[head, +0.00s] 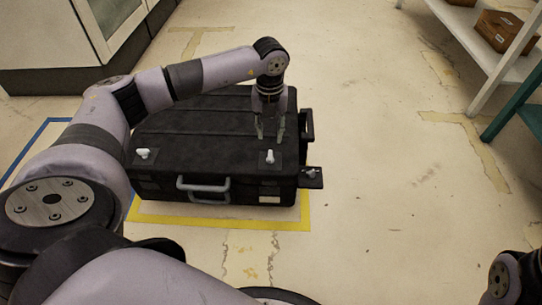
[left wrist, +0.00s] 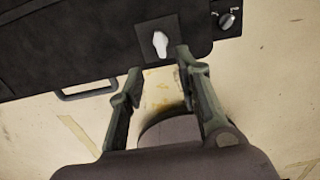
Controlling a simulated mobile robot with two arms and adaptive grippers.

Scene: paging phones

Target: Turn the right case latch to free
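The black case (head: 205,112) lies flat on the floor, its grey handle (head: 203,184) toward me. The right case latch (head: 270,156) is a white knob on a dark square plate near the front right corner; in the left wrist view the latch (left wrist: 160,42) shows just past my fingertips, roughly between them. The left latch (head: 142,153) is a similar white knob. My left gripper (head: 270,137) points down over the case, behind the right latch in the head view; its fingers (left wrist: 159,62) are apart and empty. I cannot tell whether they touch the case. My right gripper is out of view.
A small plate with a knob (head: 312,173) juts from the case's right side; this dial (left wrist: 226,20) has small white marks. Yellow tape (head: 220,222) borders the case. Shelves with a brown box (head: 500,30) stand at the far right. The floor between is clear.

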